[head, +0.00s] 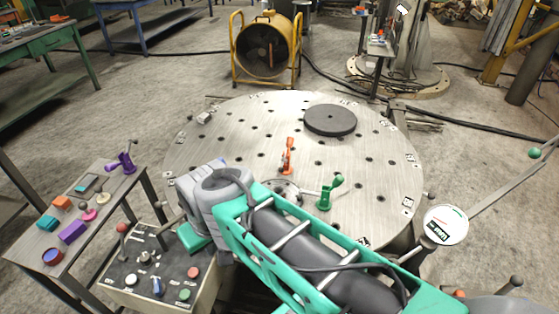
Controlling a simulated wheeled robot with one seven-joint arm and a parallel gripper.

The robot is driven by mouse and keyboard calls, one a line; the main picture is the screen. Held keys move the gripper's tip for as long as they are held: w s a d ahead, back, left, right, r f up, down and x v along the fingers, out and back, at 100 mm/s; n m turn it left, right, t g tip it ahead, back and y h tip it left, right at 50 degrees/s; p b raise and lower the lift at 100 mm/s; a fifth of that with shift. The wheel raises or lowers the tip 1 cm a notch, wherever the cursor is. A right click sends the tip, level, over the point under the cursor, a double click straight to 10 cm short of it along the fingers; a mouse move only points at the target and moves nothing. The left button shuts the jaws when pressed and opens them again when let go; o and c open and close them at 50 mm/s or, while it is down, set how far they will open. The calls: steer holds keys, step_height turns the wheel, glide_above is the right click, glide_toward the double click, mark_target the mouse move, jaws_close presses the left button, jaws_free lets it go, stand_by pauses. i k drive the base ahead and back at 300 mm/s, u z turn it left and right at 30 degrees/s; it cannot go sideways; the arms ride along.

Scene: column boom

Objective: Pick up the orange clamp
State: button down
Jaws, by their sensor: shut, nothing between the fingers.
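The orange clamp (287,157) stands upright on the round metal table (220,130), a little behind the table's middle. Its slim handle points up, and its whole outline shows. A green clamp (327,193) stands on the same table, nearer and to the right of the orange one. My teal and grey arm crosses the front of the table from the lower right to the left. The arm's grey joint is left of and nearer than the orange clamp, apart from it. I cannot make out my gripper's fingers in this view.
A black disc (330,121) lies at the table's back right. A control box (128,276) with knobs and a side table (41,240) with small coloured parts stand at left. A yellow fan (266,50) stands behind. The tabletop around the orange clamp is mostly clear.

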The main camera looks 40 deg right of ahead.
mark_target(288, 169)
steer(key=z, duration=1.9)
steer(key=k, duration=0.85)
steer(key=u, duration=0.5)
steer(key=i, duration=1)
